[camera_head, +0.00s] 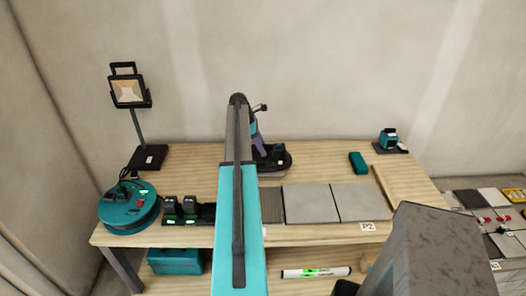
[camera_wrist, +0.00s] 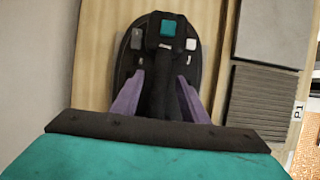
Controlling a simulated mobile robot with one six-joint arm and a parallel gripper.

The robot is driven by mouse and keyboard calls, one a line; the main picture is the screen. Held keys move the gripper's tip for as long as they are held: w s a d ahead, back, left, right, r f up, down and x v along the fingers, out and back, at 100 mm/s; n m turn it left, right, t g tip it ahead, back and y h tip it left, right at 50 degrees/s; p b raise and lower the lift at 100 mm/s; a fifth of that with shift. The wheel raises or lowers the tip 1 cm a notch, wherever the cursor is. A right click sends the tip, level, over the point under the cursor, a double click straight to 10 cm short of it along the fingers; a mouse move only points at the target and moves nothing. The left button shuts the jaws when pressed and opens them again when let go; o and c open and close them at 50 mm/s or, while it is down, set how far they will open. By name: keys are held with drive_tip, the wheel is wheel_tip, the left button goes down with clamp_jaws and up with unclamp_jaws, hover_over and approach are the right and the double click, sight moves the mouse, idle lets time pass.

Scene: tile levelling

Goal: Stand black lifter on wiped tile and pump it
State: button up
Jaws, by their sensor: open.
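The black lifter (camera_head: 287,160) has an oval base and stands on the workbench behind the row of tiles. In the wrist view the lifter (camera_wrist: 146,32) shows its teal button and a dark handle. My gripper (camera_wrist: 160,78) is open, its two purple fingers on either side of the handle; I cannot tell whether they touch it. In the head view my gripper (camera_head: 261,147) is partly hidden by my arm. Two smooth grey tiles (camera_head: 308,204) (camera_head: 362,202) lie at the bench front beside a ribbed tile (camera_head: 271,205). I cannot tell which tile is wiped.
A work lamp (camera_head: 130,92), a teal cable reel (camera_head: 128,207) and black chargers with green lights (camera_head: 181,208) stand on the left. A teal block (camera_head: 357,162) and a small teal device (camera_head: 388,139) are at the right. A marker (camera_head: 316,272) lies below.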

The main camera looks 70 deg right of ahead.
drive_tip(key=b+v, duration=0.2)
drive_tip(key=v, duration=0.9)
drive_tip(key=shift+r+b, duration=0.35)
drive_tip(key=shift+b, duration=0.05)
drive_tip(key=shift+w+a, duration=0.1)
drive_tip(key=shift+w, duration=0.05)
